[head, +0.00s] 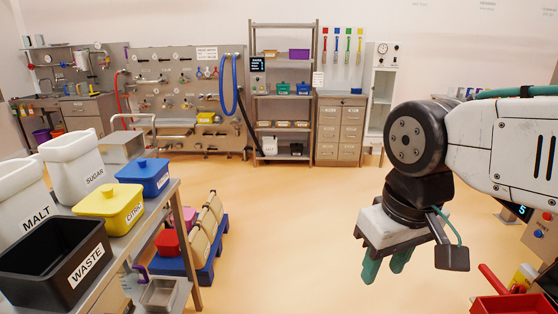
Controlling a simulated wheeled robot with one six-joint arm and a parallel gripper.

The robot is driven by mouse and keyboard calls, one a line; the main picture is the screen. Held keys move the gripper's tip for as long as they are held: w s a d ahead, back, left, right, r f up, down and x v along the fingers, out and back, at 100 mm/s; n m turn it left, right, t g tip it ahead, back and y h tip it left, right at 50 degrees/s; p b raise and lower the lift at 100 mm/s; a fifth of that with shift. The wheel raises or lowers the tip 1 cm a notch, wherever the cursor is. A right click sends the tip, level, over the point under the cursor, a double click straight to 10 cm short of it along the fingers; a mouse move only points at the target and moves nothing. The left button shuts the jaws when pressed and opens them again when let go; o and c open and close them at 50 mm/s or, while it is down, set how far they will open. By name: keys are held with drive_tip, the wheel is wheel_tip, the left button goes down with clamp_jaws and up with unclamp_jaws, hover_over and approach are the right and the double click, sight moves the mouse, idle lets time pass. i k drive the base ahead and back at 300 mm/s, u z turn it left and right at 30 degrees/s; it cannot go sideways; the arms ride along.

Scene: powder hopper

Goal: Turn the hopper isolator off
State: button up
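My gripper (386,266) hangs at centre right, pointing down over bare floor. Its two green fingers stand apart with nothing between them. At the right edge is part of a grey control panel (532,238) with a red button (547,215), a blue button (539,233) and a small lit display. Below it are a red lever-like handle (491,278) and a yellow part (523,277), both apart from my gripper. I cannot tell which of these, if any, is the hopper isolator. The rest of this equipment is cut off by the frame or hidden behind my arm.
At left, a bench carries a black WASTE bin (58,258), a yellow tub (110,206), a blue tub (144,176) and white containers. Sacks lie on a blue pallet (207,262) beside it. A red bin (512,304) is at lower right. The middle floor is clear.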

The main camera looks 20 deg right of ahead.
sight(515, 288)
drive_tip(key=i, duration=2.7)
drive_tip(key=z, duration=2.65)
